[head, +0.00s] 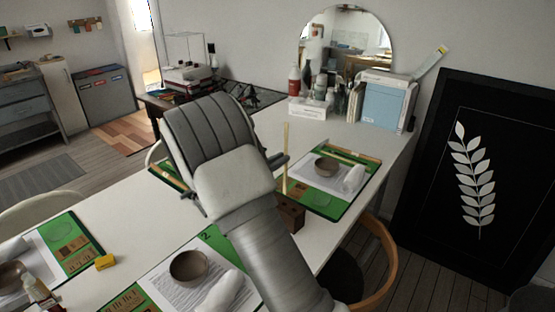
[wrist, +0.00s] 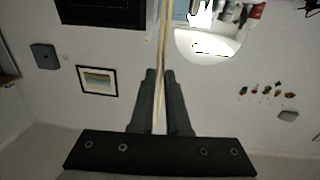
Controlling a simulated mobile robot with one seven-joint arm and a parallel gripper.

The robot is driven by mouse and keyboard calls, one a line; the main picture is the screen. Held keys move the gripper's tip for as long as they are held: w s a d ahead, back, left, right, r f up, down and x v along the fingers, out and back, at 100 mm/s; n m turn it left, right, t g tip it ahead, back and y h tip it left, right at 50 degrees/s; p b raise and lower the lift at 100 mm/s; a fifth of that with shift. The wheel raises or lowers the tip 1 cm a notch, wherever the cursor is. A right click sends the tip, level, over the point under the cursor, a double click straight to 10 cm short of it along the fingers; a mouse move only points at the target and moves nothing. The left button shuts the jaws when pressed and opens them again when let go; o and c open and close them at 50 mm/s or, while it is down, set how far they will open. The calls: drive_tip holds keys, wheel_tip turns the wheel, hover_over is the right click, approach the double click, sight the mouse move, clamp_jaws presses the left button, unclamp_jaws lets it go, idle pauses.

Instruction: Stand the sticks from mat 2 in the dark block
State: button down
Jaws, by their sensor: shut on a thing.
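My gripper (head: 280,160) is shut on a thin pale stick (head: 286,145), which stands nearly upright. In the wrist view the stick (wrist: 161,60) runs between the two dark fingers (wrist: 160,100). The dark brown block (head: 291,214) is just below the stick, partly hidden by my arm. The stick's lower end is close above or at the block; I cannot tell whether it is in a hole. Green mat 2 (head: 212,238) lies at the front, with a bowl (head: 189,267) and a white roll (head: 223,291) on it. I see no loose sticks on its visible part.
Another green mat (head: 328,211) at the right has a bowl (head: 327,166), a white roll (head: 353,180) and a pale stick (head: 352,157). The white table (head: 125,205) is clear between mats.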

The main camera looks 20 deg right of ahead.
sight(284, 184)
drive_tip(key=shift+f+b, duration=0.95)
drive_tip(key=shift+f, duration=0.45)
drive_tip(key=shift+f+b, duration=2.25)
drive_tip(key=shift+f, duration=1.3)
drive_tip(key=c, duration=0.8)
unclamp_jaws()
drive_tip(key=shift+p+v, duration=0.6)
drive_tip(key=shift+v, duration=3.95)
drive_tip(key=shift+r+p, duration=2.3)
drive_tip(key=shift+r, duration=0.65)
